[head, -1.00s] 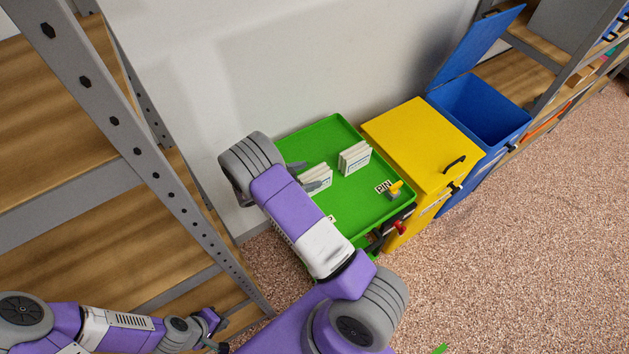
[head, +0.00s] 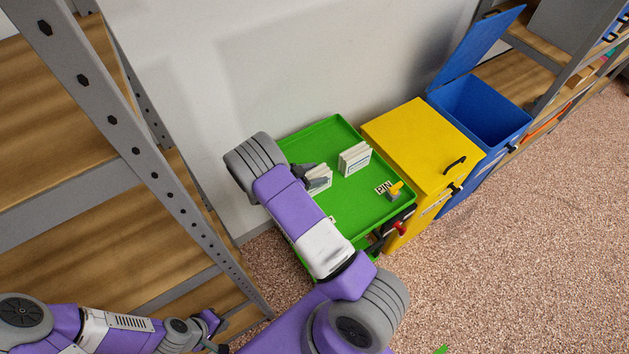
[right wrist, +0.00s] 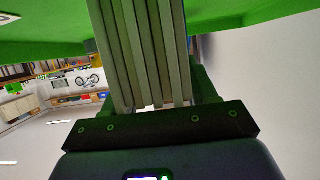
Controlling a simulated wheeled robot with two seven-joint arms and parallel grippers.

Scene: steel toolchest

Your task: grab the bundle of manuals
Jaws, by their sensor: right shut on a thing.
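Two white bundles of manuals stand on the green tray (head: 365,205) of a cart. My right gripper (head: 305,174) is shut on the nearer left bundle (head: 320,180), and its forearm hides part of that bundle. In the right wrist view the bundle (right wrist: 140,50) fills the space in front of the dark gripper base, its layered edges showing. Whether it is clear of the tray I cannot tell. The other bundle (head: 354,159) stands apart, to the right. My left gripper (head: 216,338) is low at the left, small and partly hidden, its jaws unclear.
A yellow-orange object (head: 395,189) sits beside a PIN label on the tray. A yellow bin (head: 415,145) and an open blue bin (head: 490,110) stand to the right. A steel shelf (head: 150,165) is close on the left, a wall behind.

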